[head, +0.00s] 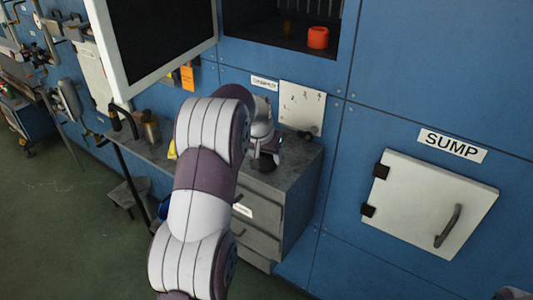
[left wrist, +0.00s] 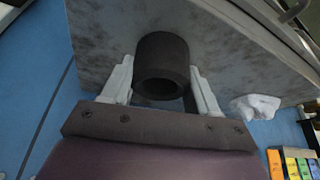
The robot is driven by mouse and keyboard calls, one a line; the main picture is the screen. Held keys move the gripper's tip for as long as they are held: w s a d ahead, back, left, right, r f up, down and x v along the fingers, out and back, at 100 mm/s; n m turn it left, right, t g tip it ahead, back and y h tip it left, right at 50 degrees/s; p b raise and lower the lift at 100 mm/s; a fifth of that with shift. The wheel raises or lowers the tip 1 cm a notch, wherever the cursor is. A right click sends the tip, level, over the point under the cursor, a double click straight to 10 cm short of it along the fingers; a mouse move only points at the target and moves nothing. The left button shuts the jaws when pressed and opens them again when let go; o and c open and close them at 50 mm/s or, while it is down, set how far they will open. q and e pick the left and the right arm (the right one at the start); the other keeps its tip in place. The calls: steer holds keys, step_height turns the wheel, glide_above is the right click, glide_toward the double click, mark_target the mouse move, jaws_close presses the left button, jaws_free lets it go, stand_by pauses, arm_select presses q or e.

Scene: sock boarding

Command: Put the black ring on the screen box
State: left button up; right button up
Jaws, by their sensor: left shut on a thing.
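My left gripper (left wrist: 162,80) is shut on the black ring (left wrist: 162,55), a short dark hollow cylinder, with one pale finger on each side. In the head view the left gripper (head: 264,150) is over the grey cabinet top, partly behind my own arm, and the ring is a small dark shape at its tip. I cannot tell whether the ring touches the surface. A white-framed panel with a dark face (head: 160,35), perhaps part of the screen box, stands at the upper left beside an open recess (head: 285,30). My right gripper is not in view.
An orange-red ring (head: 318,38) sits in the recess. The grey cabinet (head: 300,170) has drawers below its top. A white SUMP door (head: 430,205) is on the blue wall at right. A crumpled white thing (left wrist: 256,107) lies on the surface right of the gripper.

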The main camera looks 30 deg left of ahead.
arm_select(q)
steer(key=o, duration=1.1)
steer(key=shift+s, duration=0.1)
steer(key=b+v, duration=0.1)
steer(key=v, duration=1.1)
steer(key=s+d+f+g, duration=0.1)
steer(key=s+d+f, duration=0.4)
steer(key=s, duration=0.2)
steer(key=s+d+f+m+g, duration=0.1)
steer(key=s+d+f, duration=0.4)
steer(key=s, duration=0.3)
steer(key=s+d+f+m+g, duration=0.1)
steer(key=s+d+f, duration=0.5)
steer(key=s, duration=0.1)
steer(key=shift+s+d+h, duration=0.1)
steer(key=shift+s+h, duration=0.3)
